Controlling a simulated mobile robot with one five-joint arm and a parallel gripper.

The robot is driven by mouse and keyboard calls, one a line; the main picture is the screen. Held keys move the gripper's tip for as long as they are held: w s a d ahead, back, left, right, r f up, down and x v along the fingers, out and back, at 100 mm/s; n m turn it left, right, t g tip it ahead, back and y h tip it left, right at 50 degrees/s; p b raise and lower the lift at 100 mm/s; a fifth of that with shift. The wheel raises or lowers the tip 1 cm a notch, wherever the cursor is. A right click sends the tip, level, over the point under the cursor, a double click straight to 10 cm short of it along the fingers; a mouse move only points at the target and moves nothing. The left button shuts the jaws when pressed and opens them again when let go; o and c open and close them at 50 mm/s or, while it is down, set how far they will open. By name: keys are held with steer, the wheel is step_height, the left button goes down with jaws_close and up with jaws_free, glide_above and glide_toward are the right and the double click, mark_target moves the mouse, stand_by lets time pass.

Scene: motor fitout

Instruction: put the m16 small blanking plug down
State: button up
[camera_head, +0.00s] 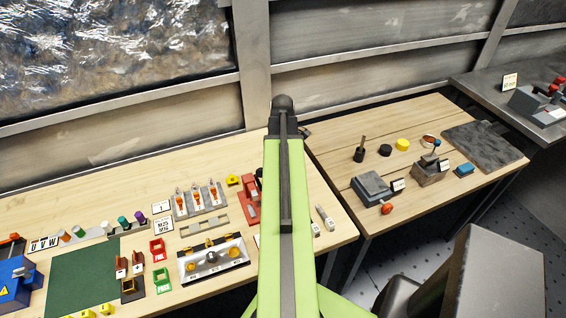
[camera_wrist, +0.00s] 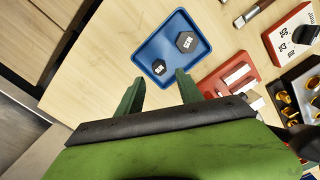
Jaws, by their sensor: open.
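In the wrist view, a blue tray (camera_wrist: 151,50) lies on the light wood bench. A small dark hexagonal plug (camera_wrist: 159,67) with a white marking sits in it near the front rim. A larger dark hexagonal plug (camera_wrist: 187,42) sits towards its right side. The markings are too small to read surely; the smaller plug looks like the M16 one. My gripper (camera_wrist: 159,77) is open, with its two green fingers apart at the tray's near edge. The small plug shows between the fingertips, and nothing is held. In the head view my arm hides the gripper and tray.
In the wrist view, a red block with grey bars (camera_wrist: 231,78) stands close right of my gripper. A red holder with white labels (camera_wrist: 293,29) and a dark tray of brass parts (camera_wrist: 289,98) lie further right. Bare bench (camera_wrist: 105,60) is left of the tray.

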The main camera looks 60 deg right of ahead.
step_height(320, 180, up, 8)
steer(key=p, duration=0.6)
steer(key=shift+f, duration=0.2)
steer(key=w+a+m, duration=0.2)
steer(key=w+a, duration=1.4)
steer(key=a, duration=0.4)
steer(key=w+a+m, duration=0.1)
steer(key=w+a, duration=0.1)
steer(key=a, duration=1.3)
steer(key=w+a+m, duration=0.1)
steer(key=w+a, duration=0.2)
steer(key=a, duration=1.2)
steer(key=shift+m, duration=0.4)
